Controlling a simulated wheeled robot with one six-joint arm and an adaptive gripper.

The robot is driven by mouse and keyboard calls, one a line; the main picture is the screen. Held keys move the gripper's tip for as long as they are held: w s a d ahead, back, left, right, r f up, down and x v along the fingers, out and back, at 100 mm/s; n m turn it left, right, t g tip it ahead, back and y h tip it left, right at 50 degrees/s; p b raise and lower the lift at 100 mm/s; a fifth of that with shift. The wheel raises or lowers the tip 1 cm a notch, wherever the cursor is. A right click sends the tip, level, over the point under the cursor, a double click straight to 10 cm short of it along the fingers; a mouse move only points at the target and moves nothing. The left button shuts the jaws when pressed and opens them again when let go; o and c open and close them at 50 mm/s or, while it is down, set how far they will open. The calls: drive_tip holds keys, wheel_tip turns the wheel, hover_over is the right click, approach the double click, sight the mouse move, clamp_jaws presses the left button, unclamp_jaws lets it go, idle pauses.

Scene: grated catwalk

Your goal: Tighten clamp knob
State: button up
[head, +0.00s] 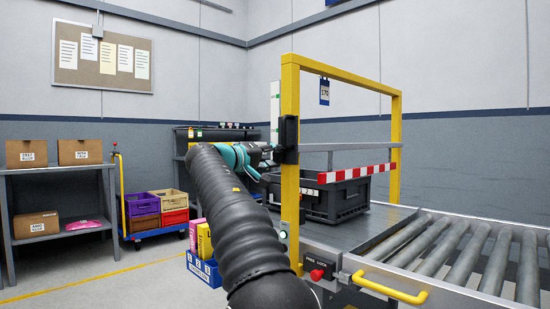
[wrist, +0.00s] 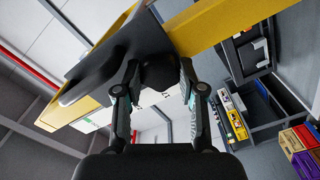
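The clamp is a black block (head: 289,133) on the near yellow post of the gate frame. It also shows in the wrist view as a dark plate (wrist: 115,45) against the yellow post. Its dark round knob (wrist: 159,72) faces my gripper. My gripper (wrist: 160,70) has one finger on each side of the knob, and both fingertips appear to touch its sides. In the head view my gripper (head: 272,150) reaches the clamp from the left, and the knob is hard to make out there. The knob's far side is hidden.
A roller conveyor (head: 455,250) with a yellow handle fills the lower right. A red knob (head: 317,274) sits on a lock box. Shelves and a trolley stand left.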

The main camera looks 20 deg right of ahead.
drive_tip(key=o, duration=0.3)
drive_tip(key=shift+o, duration=0.2)
drive_tip(key=shift+r, duration=0.1)
